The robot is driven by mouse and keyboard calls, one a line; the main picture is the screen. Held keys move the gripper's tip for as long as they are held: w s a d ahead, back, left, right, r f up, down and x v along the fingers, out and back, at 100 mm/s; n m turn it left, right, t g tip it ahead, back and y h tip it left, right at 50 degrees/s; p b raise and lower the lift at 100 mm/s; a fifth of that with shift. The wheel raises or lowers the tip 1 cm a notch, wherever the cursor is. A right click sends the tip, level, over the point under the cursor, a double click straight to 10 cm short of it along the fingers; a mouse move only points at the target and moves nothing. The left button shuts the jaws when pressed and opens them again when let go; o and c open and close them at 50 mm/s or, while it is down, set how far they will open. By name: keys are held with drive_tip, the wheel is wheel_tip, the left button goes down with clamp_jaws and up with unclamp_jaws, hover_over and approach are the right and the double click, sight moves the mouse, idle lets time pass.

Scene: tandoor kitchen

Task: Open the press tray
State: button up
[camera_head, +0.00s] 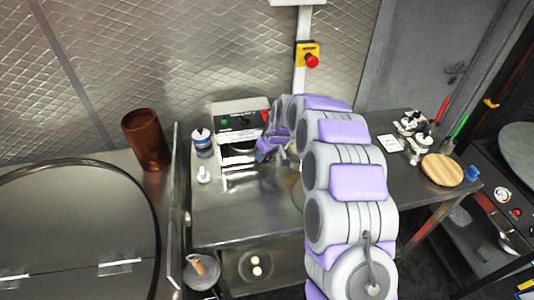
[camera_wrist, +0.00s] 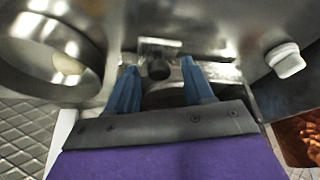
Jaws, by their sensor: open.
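The press (camera_head: 240,115) is a metal machine with a control panel, standing on the steel table at the back wall. Its open front, with a pale tray-like part (camera_head: 238,158), shows just left of my gripper (camera_head: 272,152). In the wrist view my gripper (camera_wrist: 158,78) has its two blue fingers spread apart. A metal bracket with a dark round part (camera_wrist: 158,69) lies between and beyond the fingertips. I cannot tell whether the fingers touch it. My arm hides the area right of the press.
A blue-and-white canister (camera_head: 202,143) and a small white object (camera_head: 203,174) stand left of the press. A brown cylinder (camera_head: 147,140) is farther left. A round wooden board (camera_head: 442,170) lies at right. The table front (camera_head: 235,228) is clear.

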clamp_jaws()
idle(0.4)
